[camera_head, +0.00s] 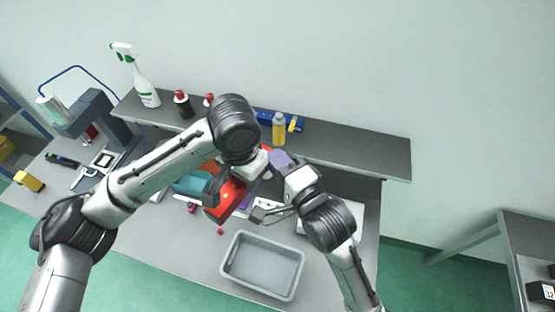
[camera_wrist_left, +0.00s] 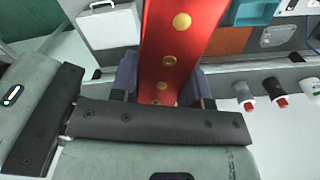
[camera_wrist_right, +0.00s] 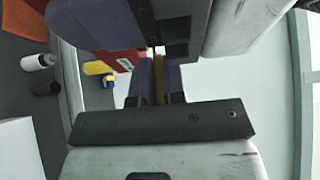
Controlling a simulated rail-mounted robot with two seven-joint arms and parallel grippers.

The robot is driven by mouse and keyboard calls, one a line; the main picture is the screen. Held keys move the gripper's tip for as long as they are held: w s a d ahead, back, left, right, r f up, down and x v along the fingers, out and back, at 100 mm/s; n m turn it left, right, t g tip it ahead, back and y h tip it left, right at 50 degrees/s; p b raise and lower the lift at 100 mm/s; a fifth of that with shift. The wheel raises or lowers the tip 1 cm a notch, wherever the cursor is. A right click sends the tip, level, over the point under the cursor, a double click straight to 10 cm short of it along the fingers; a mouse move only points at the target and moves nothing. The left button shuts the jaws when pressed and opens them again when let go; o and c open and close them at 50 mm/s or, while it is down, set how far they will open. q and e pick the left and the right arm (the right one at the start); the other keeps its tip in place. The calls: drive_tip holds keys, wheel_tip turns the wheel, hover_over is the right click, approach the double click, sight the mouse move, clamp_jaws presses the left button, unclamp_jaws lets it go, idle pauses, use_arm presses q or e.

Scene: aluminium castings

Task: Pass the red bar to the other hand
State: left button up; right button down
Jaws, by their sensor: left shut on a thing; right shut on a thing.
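The red bar (camera_head: 228,201), a red block with a row of gold round spots, is held up above the workbench in the head view. In the left wrist view the bar (camera_wrist_left: 172,45) runs from the top edge down between the pads of my left gripper (camera_wrist_left: 163,88), which is shut on it. My right gripper (camera_head: 262,208) is close beside the left one and is also shut on the bar. In the right wrist view a narrow yellowish strip shows between the pads of my right gripper (camera_wrist_right: 160,82). The grippers hide part of the bar.
A grey tray (camera_head: 262,264) stands on the bench in front of the grippers. Behind is a raised shelf (camera_head: 350,155) with a spray bottle (camera_head: 146,92), a yellow bottle (camera_head: 279,129) and red-capped bottles (camera_head: 183,105). A dark machine (camera_head: 100,115) stands at the left.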

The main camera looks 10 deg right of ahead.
use_arm(q)
drive_tip(key=o, duration=1.1)
drive_tip(key=shift+o, duration=0.2)
wheel_tip(320, 180, up, 11)
drive_tip(key=w+a+f+n+h, duration=0.2)
drive_tip(key=w+a+f, duration=0.2)
drive_tip(key=a+f, duration=0.6)
drive_tip(key=s+f+m+t+h, duration=0.1)
drive_tip(key=s+f, duration=0.2)
drive_tip(key=f, duration=0.6)
drive_tip(key=s+f, duration=0.4)
drive_tip(key=f, duration=0.5)
drive_tip(key=s+d+f+t+h, duration=0.2)
drive_tip(key=s+d+f, duration=0.15)
drive_tip(key=s, duration=0.55)
drive_tip(key=s+a+f+n+y, duration=0.2)
drive_tip(key=s+a, duration=0.4)
drive_tip(key=s, duration=0.2)
drive_tip(key=s+a+f+n+y, duration=0.2)
drive_tip(key=s+a+n, duration=0.1)
drive_tip(key=s+a, duration=0.3)
drive_tip(key=shift+s+t+y, duration=0.3)
drive_tip(key=shift+s+y, duration=0.1)
drive_tip(key=shift+s, duration=0.5)
